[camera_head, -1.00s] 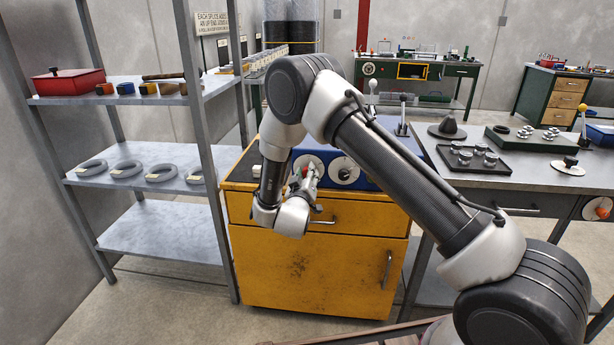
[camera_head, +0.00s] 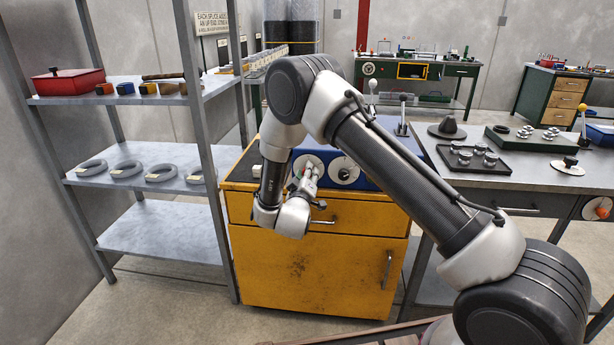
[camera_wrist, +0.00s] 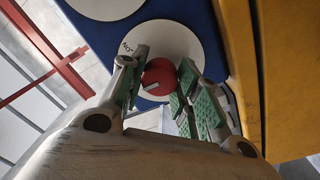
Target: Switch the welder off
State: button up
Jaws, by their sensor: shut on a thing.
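The welder (camera_head: 368,184) is a blue box on top of a yellow cabinet, with white round dials on its front. My gripper (camera_head: 306,181) is at the left dial in the head view and covers part of it. In the wrist view a red knob (camera_wrist: 158,76) with a short white mark sits on a white dial plate (camera_wrist: 176,40). Lettering that looks like "ON" stands near the plate's edge. My gripper (camera_wrist: 163,69) has its green-padded fingers on either side of the red knob, shut on it. The knob's lower part is close to the fingers.
The yellow cabinet (camera_head: 310,275) stands below the welder. A grey shelf rack (camera_head: 150,225) is close on the left. A grey workbench with a black tray (camera_head: 475,162) is on the right. Another dial with a black knob (camera_head: 345,172) is right of my gripper.

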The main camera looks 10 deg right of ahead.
jog(key=o, duration=1.1)
jog(key=shift+c, duration=0.2)
jog(key=v, duration=1.2)
